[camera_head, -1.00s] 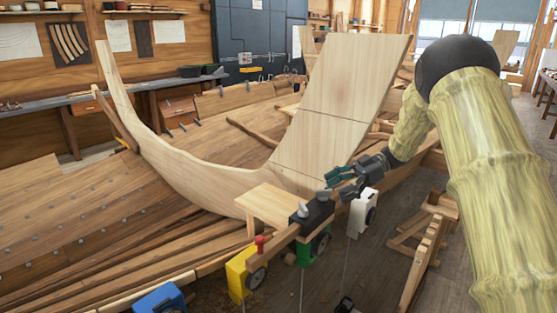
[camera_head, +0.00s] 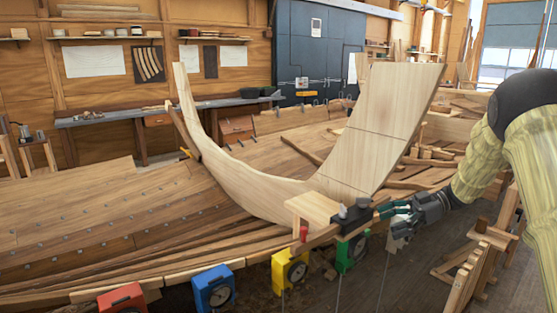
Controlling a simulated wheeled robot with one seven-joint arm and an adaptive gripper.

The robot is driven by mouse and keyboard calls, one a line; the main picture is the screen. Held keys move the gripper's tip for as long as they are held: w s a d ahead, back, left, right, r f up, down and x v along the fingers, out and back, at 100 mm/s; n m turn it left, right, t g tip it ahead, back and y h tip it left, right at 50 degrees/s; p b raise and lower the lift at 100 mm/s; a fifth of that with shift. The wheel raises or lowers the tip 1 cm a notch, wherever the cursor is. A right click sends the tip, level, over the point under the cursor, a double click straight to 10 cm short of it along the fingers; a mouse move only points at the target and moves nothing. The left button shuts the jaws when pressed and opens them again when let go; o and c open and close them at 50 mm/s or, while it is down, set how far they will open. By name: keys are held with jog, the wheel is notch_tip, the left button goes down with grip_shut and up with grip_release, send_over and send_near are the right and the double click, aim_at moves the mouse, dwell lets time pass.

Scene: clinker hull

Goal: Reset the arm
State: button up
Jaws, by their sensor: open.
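The arm comes in from the right edge of the picture, bent at a black joint.
The clinker hull (camera_head: 90,215) fills the left and middle, with a tall pale curved timber (camera_head: 240,185). Red (camera_head: 122,298), blue (camera_head: 213,288), yellow (camera_head: 290,270) and green (camera_head: 352,252) boxes hang along its near edge. A wooden trestle (camera_head: 480,255) stands below my arm.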

jog(key=w+a+f+m+t+b, duration=0.1)
jog(key=a+f+m+t, duration=0.35)
jog(key=f, duration=0.65)
jog(key=a+f+m+t+b, duration=0.1)
jog(key=a+f+m+t, duration=0.4)
jog(key=f, duration=0.6)
jog(key=s+a+f+m+h+b, duration=0.1)
jog(key=s+f+m+h, duration=0.15)
jog(key=s+f, duration=0.4)
jog(key=s+a+f+m+h, duration=0.1)
jog(key=s+f+m+h, duration=0.2)
jog(key=f, duration=0.6)
jog(key=s+f+m+g+h+b, duration=0.1)
jog(key=s+f+g+h, duration=0.15)
jog(key=s+f, duration=0.6)
jog(key=s+f+m+g+h+b, duration=0.1)
jog(key=s+f+g+h, duration=0.3)
jog(key=s, duration=0.7)
jog(key=s+d+f+m+g+h, duration=0.1)
jog(key=s+f+m+g, duration=0.1)
jog(key=s, duration=1.8)
jog(key=shift+s+d+f+g+h+b, duration=0.15)
jog(key=shift+s+f+g+h+b, duration=0.15)
jog(key=shift+s+h+b, duration=0.1)
jog(key=shift+w, duration=0.1)
